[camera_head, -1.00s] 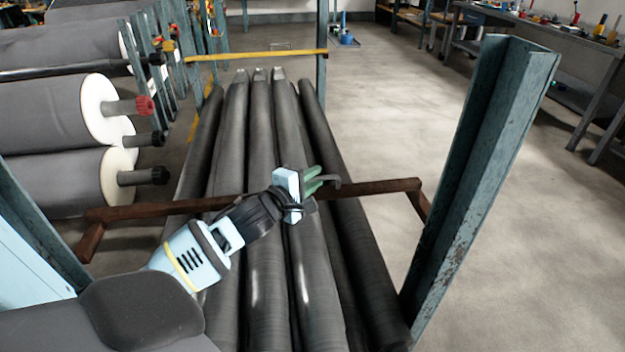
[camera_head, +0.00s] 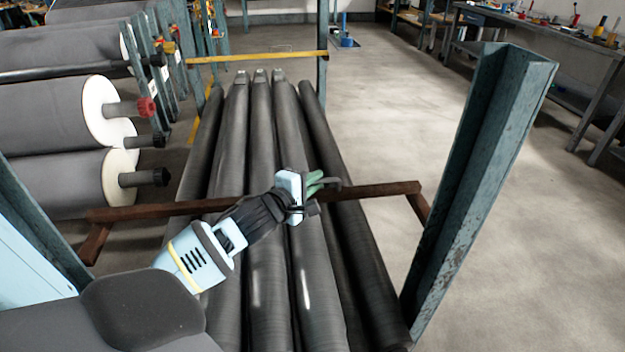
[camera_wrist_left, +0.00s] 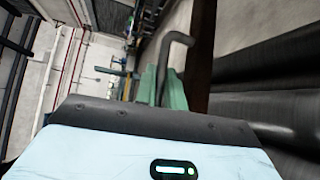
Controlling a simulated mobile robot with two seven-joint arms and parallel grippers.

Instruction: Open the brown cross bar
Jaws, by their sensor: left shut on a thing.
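The brown cross bar (camera_head: 375,190) runs across the dark rolls between two blue-green posts, with a short bent piece at each end. A dark grey hooked handle (camera_head: 330,182) sits on it near the middle. My left gripper (camera_head: 315,183) reaches in from the lower left, its green fingers shut on the handle. In the left wrist view, the fingers (camera_wrist_left: 160,88) are around the handle (camera_wrist_left: 174,45), whose bent end sticks out beyond them. The bar (camera_wrist_left: 201,45) runs right beside them. The handle's lower part is hidden by the fingers. My right gripper is not in view.
Several long dark rolls (camera_head: 262,150) lie under the bar. A blue-green post (camera_head: 480,180) stands close on the right. A yellow bar (camera_head: 255,56) crosses at the far end. Large grey rolls (camera_head: 45,115) are on the left. The floor (camera_head: 420,120) right of the rolls is clear.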

